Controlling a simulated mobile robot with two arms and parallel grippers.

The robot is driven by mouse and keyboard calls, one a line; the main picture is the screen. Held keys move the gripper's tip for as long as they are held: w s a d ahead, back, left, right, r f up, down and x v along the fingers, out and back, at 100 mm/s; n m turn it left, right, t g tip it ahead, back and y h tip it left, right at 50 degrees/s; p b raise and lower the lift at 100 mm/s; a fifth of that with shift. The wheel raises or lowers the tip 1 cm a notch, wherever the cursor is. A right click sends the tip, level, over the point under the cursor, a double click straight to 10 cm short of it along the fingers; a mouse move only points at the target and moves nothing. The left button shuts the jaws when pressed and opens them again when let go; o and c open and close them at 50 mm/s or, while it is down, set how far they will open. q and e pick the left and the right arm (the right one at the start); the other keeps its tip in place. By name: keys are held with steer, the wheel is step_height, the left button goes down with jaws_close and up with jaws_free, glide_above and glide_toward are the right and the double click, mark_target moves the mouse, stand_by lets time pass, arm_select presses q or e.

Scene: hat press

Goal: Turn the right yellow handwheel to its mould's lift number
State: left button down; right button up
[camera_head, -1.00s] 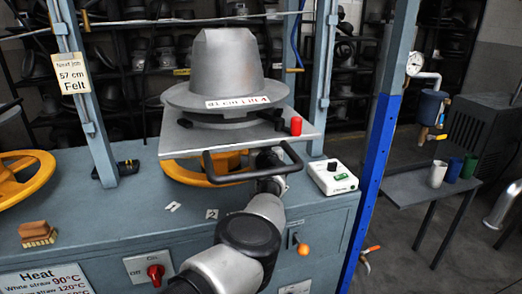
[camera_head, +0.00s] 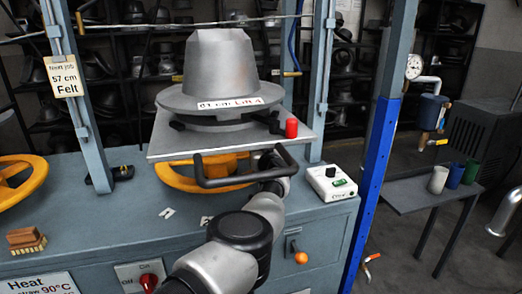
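A grey hat mould (camera_head: 218,60) stands on that plate. Its label (camera_head: 230,103) reads "61 cm Lift 4". One arm comes in from the bottom, slightly left of centre; I take it as my left. My other gripper is out of view.
A red knob (camera_head: 291,128) stands at the plate's right corner. A white box (camera_head: 331,182) sits right of the wheel on the blue bench. Another yellow handwheel (camera_head: 22,180) is at the far left. A brush (camera_head: 26,240) lies on the bench. A blue post (camera_head: 375,165) stands right.

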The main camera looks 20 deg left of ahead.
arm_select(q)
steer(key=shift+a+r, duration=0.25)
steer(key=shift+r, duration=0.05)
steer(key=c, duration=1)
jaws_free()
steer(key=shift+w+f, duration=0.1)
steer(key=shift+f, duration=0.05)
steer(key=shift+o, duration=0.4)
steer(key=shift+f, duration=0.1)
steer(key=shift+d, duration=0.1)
